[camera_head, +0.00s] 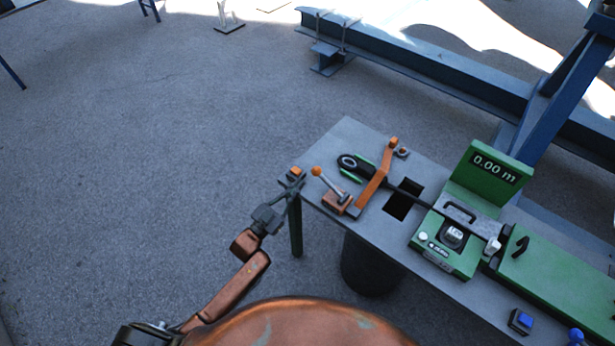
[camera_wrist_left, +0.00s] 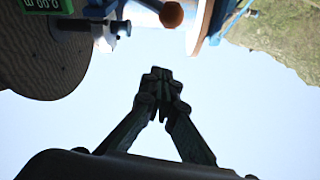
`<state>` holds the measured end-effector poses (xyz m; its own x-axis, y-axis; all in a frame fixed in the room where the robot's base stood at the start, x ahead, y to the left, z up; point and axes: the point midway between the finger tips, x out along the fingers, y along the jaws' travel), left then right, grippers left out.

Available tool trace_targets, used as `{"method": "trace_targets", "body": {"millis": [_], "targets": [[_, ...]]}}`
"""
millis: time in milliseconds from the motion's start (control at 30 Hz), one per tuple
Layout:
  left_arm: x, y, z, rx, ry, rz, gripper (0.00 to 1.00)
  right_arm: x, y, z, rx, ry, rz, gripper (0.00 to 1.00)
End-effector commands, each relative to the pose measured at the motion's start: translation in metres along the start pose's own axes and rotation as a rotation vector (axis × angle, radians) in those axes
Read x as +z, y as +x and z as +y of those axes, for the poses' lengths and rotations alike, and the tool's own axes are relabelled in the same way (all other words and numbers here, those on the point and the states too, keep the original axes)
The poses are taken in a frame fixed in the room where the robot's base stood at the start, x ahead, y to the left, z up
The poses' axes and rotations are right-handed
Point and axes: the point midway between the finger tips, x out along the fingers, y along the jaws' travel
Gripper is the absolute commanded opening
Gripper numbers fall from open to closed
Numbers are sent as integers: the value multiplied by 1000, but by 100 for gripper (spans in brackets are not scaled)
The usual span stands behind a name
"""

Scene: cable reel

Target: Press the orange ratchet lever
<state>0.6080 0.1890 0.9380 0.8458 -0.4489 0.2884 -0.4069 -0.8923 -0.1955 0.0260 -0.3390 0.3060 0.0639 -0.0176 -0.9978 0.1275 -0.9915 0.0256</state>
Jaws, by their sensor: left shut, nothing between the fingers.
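A lever with an orange ball knob (camera_head: 316,171) and a grey shaft leans up and left from an orange base (camera_head: 338,203) near the left end of the grey bench. Beside it, an orange bar (camera_head: 375,181) slopes across the bench top; I cannot tell which part is the ratchet lever. My left gripper (camera_head: 291,183) is at the bench's left corner, left of the knob and apart from it. In the left wrist view its fingers (camera_wrist_left: 161,82) are shut and empty, and a brownish-orange knob (camera_wrist_left: 172,14) shows beyond them. My right gripper is out of view.
A small orange block (camera_head: 297,172) is at the bench corner by my gripper. A black-and-green tool (camera_head: 350,163) lies behind the lever. A square hole (camera_head: 403,199) and a green meter reading 0.00 m (camera_head: 490,168) are further right. Open floor lies left.

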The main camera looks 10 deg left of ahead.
Motion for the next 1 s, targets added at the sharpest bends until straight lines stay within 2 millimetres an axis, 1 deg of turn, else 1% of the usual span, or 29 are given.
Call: {"method": "trace_targets", "body": {"millis": [167, 400, 500, 533, 600, 700, 833, 1000], "targets": [[-2, 27, 0, 0, -1, 3, 0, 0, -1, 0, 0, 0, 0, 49], [-2, 77, 0, 1, -1, 4, 0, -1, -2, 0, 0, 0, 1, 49], [-1, 96, 0, 0, -2, 2, 0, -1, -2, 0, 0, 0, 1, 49], [1, 99, 0, 0, -1, 0, 0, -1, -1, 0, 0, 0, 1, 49], [17, 90, 0, 0, -2, -5, 0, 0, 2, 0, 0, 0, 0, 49], [28, 86, 1, 0, -2, -3, 0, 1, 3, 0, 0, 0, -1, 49], [36, 83, 1, 1, -1, -1, 0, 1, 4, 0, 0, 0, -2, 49], [38, 82, 0, 1, -1, -1, 0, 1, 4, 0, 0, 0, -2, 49]]}}
